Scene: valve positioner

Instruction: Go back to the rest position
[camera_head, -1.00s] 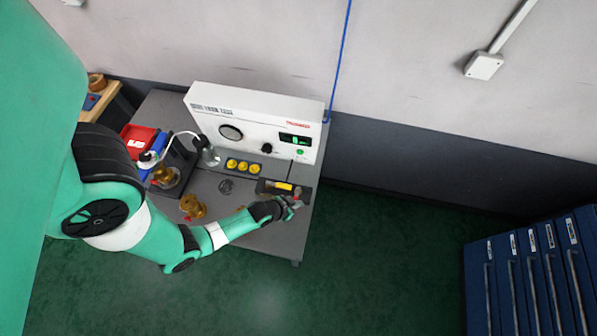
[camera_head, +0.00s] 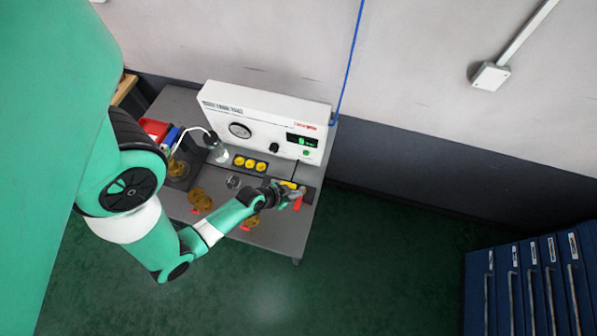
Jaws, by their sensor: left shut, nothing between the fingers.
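My left arm (camera_head: 205,232) comes in from the left and reaches across the grey table (camera_head: 283,226). My left gripper (camera_head: 298,190) is shut and empty above the table's right part, in front of the white test unit (camera_head: 266,122). It overlaps a dark tray (camera_head: 308,194) with a yellow item (camera_head: 289,184). A red part (camera_head: 297,204) shows right beside the fingers; I cannot tell if they touch. My right gripper is out of view.
Brass valves with red handles (camera_head: 201,202) (camera_head: 251,222) stand on the table near my forearm. Yellow caps (camera_head: 249,163), a glass flask (camera_head: 218,153) and a red bin (camera_head: 155,129) stand farther back. Blue cabinets (camera_head: 530,280) are at lower right. The green floor (camera_head: 390,270) between is clear.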

